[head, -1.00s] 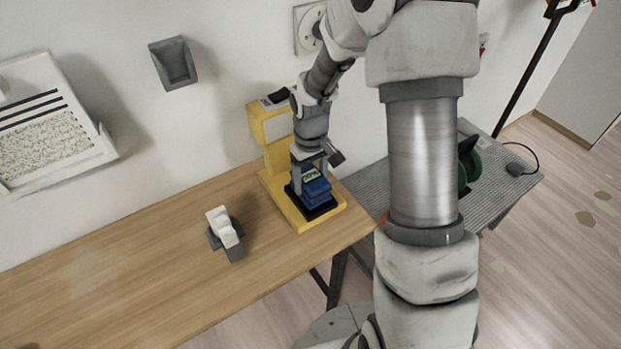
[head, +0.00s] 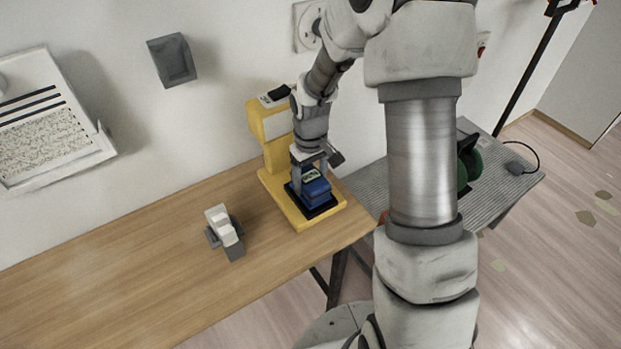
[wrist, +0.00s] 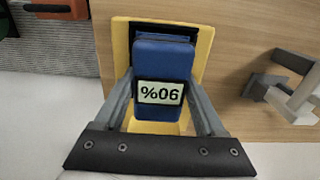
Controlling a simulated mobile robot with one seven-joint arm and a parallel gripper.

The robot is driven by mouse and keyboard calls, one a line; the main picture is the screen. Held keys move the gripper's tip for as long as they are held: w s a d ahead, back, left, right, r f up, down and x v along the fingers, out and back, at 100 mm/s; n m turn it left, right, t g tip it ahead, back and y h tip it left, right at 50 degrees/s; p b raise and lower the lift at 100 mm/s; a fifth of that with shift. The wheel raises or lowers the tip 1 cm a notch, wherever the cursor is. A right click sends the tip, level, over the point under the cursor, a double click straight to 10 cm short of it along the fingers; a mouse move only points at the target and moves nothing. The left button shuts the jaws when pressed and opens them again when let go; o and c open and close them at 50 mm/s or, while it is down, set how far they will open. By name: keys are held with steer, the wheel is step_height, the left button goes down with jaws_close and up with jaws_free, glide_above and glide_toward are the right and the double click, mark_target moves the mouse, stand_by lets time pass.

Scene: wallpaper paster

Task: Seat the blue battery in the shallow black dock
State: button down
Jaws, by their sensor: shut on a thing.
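The blue battery (head: 316,190) is upright at the black dock (head: 323,209) on the yellow stand's base (head: 301,223). My gripper (head: 311,185) is shut on the battery from above. In the wrist view my gripper (wrist: 161,100) hides part of the yellow base. Only the dock's dark rim shows around the battery's foot; I cannot tell whether the battery is fully down in it.
A white and grey device (head: 225,229) stands on the wooden table (head: 130,265) to the left. A grey holder (head: 172,61) and a white panel (head: 45,125) are on the wall. A grey ribbed table (head: 500,185) is at right. The left table stretch is clear.

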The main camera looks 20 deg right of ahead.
mark_target(311, 177)
steer(key=shift+f+b, duration=0.65)
steer(key=shift+f, duration=0.3)
jaws_free()
step_height(311, 177, up, 18)
steer(key=p, duration=0.2)
steer(key=shift+f, duration=0.25)
steer(key=shift+p, duration=0.3)
steer(key=s+r+m+t+p, duration=0.1)
steer(key=s+r+t, duration=0.1)
steer(key=s+r, duration=0.4)
steer(key=s+r+m+t, duration=0.2)
steer(key=s+r, duration=0.5)
steer(key=s, duration=0.7)
steer(key=shift+s+m+t+p, duration=0.2)
steer(key=shift+m+t+p, duration=0.15)
steer(key=shift+t, duration=0.45)
